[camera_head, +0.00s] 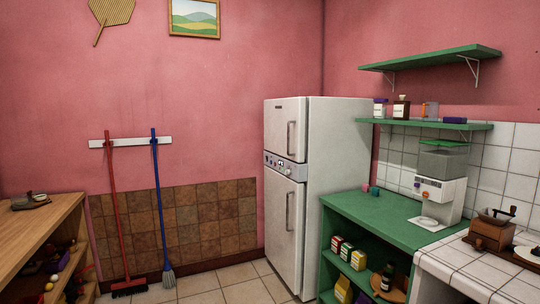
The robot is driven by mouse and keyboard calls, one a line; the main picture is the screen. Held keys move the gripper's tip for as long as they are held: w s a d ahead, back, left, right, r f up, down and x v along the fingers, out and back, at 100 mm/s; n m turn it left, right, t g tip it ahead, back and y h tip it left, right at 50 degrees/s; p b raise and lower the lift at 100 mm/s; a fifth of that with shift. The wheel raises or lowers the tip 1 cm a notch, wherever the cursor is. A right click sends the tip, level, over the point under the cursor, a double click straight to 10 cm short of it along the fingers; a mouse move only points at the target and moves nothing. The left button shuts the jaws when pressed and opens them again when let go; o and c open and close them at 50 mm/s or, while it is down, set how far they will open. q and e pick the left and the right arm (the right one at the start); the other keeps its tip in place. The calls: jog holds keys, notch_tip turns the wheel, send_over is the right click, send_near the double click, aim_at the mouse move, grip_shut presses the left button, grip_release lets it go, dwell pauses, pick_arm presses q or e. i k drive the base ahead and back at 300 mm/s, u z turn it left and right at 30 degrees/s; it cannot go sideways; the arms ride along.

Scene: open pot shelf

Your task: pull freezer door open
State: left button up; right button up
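A white two-door fridge-freezer (338,180) stands in the far corner, right of centre. Its smaller upper door (277,128) is closed and has a vertical handle (291,138) on its right side. A control panel with a dial (284,166) sits between the doors. The taller lower door (278,235) is also closed, with its own vertical handle (290,210). No label tells which door is the freezer. Neither of my grippers is in view.
A green counter (378,216) with a white dispenser (440,190) adjoins the fridge's right side. A wooden shelf unit (40,222) stands at left. A red broom (116,215) and a blue mop (160,210) hang between. Tiled floor (235,285) before the fridge is clear.

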aim_at(285, 118)
jog(key=u, duration=0.45)
jog(key=i, duration=3.25)
jog(key=z, duration=0.65)
